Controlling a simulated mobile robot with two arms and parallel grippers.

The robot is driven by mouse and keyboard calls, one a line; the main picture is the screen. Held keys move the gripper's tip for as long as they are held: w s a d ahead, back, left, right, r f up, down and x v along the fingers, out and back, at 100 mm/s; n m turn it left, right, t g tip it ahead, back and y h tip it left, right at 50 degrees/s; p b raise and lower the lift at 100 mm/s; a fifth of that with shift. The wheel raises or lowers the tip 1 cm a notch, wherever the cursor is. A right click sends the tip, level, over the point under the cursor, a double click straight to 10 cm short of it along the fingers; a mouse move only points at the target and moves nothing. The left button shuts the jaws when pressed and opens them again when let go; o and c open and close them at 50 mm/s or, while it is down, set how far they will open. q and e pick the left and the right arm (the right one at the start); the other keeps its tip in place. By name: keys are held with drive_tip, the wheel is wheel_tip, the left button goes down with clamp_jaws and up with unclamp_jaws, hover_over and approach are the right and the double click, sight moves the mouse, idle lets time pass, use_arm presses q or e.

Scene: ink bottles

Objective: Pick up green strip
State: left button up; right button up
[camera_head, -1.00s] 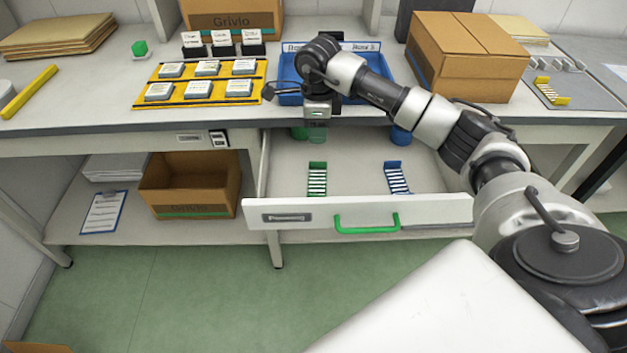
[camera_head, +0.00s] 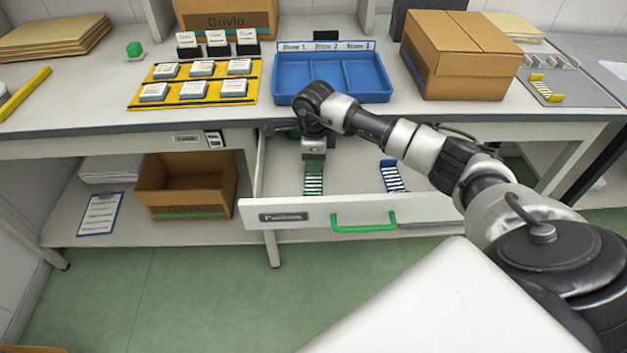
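The green strip (camera_head: 314,181), with white bars across it, lies in the open drawer (camera_head: 350,166) on its left side. A blue strip (camera_head: 393,178) with similar white bars lies to its right in the same drawer. My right gripper (camera_head: 314,160) points down into the drawer, right over the far end of the green strip. Its fingers are hard to make out against the strip, so I cannot tell whether they touch it or how far apart they are. My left gripper is not in view.
The drawer front has a green handle (camera_head: 364,226). On the bench above are a blue three-part tray (camera_head: 282,92), a yellow rack of labelled blocks (camera_head: 132,101), a cardboard box (camera_head: 463,62) and a yellow strip (camera_head: 547,90) on a grey mat.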

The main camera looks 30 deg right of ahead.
clamp_jaws()
